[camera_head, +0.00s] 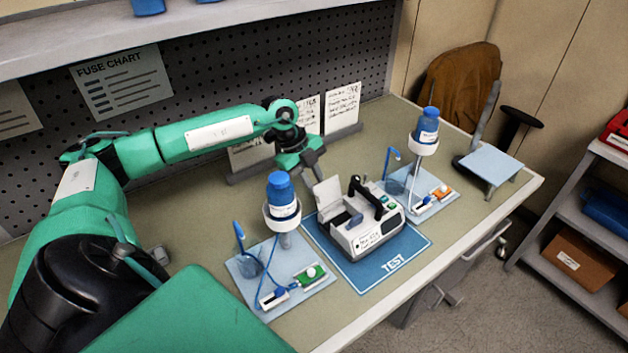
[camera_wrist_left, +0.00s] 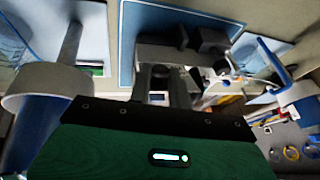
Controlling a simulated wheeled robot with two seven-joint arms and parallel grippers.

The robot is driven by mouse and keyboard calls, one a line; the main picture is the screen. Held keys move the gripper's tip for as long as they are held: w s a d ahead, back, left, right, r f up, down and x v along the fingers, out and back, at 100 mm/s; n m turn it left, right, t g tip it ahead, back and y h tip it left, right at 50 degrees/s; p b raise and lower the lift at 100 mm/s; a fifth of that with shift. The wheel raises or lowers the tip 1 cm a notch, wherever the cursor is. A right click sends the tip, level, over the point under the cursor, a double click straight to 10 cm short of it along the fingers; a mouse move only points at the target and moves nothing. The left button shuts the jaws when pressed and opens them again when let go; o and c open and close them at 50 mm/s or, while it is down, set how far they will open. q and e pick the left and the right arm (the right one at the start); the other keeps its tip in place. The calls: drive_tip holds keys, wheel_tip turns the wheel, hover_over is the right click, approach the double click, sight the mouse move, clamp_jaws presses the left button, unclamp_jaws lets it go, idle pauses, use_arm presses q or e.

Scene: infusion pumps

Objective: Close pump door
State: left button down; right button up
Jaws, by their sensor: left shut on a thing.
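The white and grey infusion pump (camera_head: 366,234) stands on a blue mat marked TEST (camera_head: 398,262). Its pale door (camera_head: 327,194) is open and stands up at the pump's left rear side. A black handle (camera_head: 366,197) rises from the pump's top. My left gripper (camera_head: 316,174) reaches down from behind, with its fingertips at the door's upper edge, shut on the door. In the left wrist view the two fingers (camera_wrist_left: 168,88) are close together in front of the pump (camera_wrist_left: 205,60); the exact contact is hard to see. My right gripper is not in view.
A blue bottle (camera_head: 281,190) in a white ring holder stands close left of the pump on a pale board (camera_head: 247,267). Another blue bottle (camera_head: 427,126) stands right of it. Papers lean on a pegboard (camera_head: 225,75) behind. The table's front right is clear.

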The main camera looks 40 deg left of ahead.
sight(325, 197)
use_arm(q)
drive_tip(key=shift+r, duration=0.1)
drive_tip(key=shift+s+d+r+y, duration=0.15)
drive_tip(key=shift+d+y, duration=0.2)
drive_tip(key=shift+y, duration=0.25)
drive_tip(key=shift+d+r+t+y, duration=0.1)
drive_tip(key=shift+d+t+y, duration=0.2)
drive_tip(key=shift+d+y, duration=0.25)
drive_tip(key=shift+s+d+t+y+b, duration=0.25)
drive_tip(key=shift+d+y+b, duration=0.25)
drive_tip(key=shift+y+b, duration=0.5)
drive_tip(key=shift+s+d+r+m+t+y+b, duration=0.1)
drive_tip(key=shift+d+m+t+y+b, duration=0.15)
drive_tip(key=shift+y+b, duration=0.3)
drive_tip(key=shift+d+r+m+t+y+b, duration=0.1)
drive_tip(key=shift+d+y+b, duration=0.3)
drive_tip(key=shift+y, duration=0.1)
drive_tip(key=c, duration=1.3)
unclamp_jaws()
